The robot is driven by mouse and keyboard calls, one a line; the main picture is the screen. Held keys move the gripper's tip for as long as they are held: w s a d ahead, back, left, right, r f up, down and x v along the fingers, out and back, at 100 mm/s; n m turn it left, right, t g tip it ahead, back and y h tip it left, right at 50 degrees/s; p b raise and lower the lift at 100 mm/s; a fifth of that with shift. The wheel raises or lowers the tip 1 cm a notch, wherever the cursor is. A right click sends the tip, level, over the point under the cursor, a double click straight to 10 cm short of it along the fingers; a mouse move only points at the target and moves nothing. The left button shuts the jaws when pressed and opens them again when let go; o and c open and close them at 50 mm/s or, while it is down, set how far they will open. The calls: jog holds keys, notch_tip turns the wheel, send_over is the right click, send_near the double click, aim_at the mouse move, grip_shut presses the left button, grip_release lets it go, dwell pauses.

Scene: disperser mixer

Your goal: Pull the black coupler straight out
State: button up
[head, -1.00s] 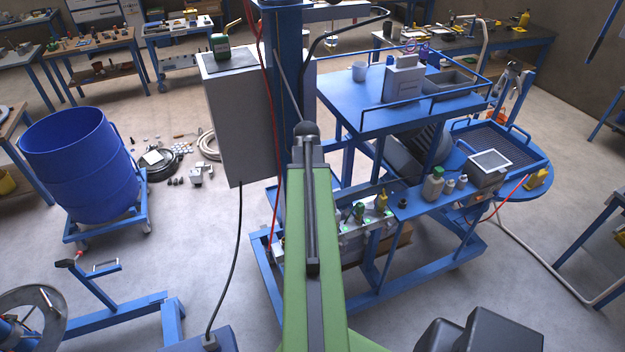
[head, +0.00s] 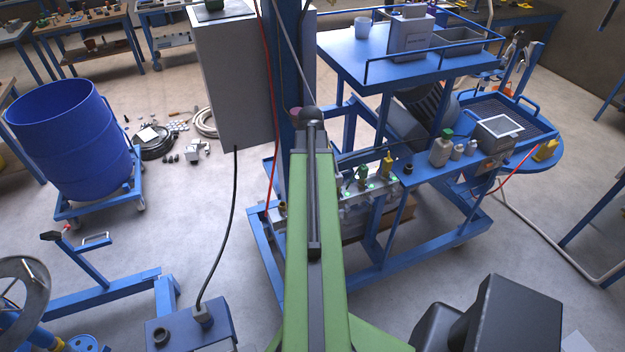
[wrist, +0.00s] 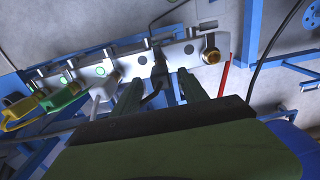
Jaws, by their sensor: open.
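In the wrist view a pale grey manifold (wrist: 120,72) carries a row of ports. The black coupler (wrist: 158,66) sits at the manifold, with a dark hose running from it. My gripper (wrist: 160,77) is open, its two dark fingers either side of the black coupler; I cannot tell whether they touch it. A green coupler (wrist: 60,99) and a yellow coupler (wrist: 22,110) are plugged in further left. In the head view the manifold (head: 352,202) is partly behind my green arm, which hides the gripper.
A red hose (wrist: 224,78) hangs right of the manifold, near a blue post (wrist: 250,45). In the head view a blue shelf (head: 425,180) with bottles stands right of the manifold. A grey cabinet (head: 232,80) stands left of my arm.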

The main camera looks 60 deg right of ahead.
notch_tip(320, 180, down, 6)
jog(key=b, duration=0.4)
jog(key=shift+r, duration=0.25)
jog(key=shift+r, duration=0.1)
grip_shut()
jog(key=shift+r, duration=0.1)
jog(key=shift+w+r+p, duration=0.1)
jog(key=shift+r+p, duration=2.8)
jog(key=shift+p, duration=0.3)
jog(key=shift+r+p, duration=1.95)
jog(key=shift+r, duration=0.05)
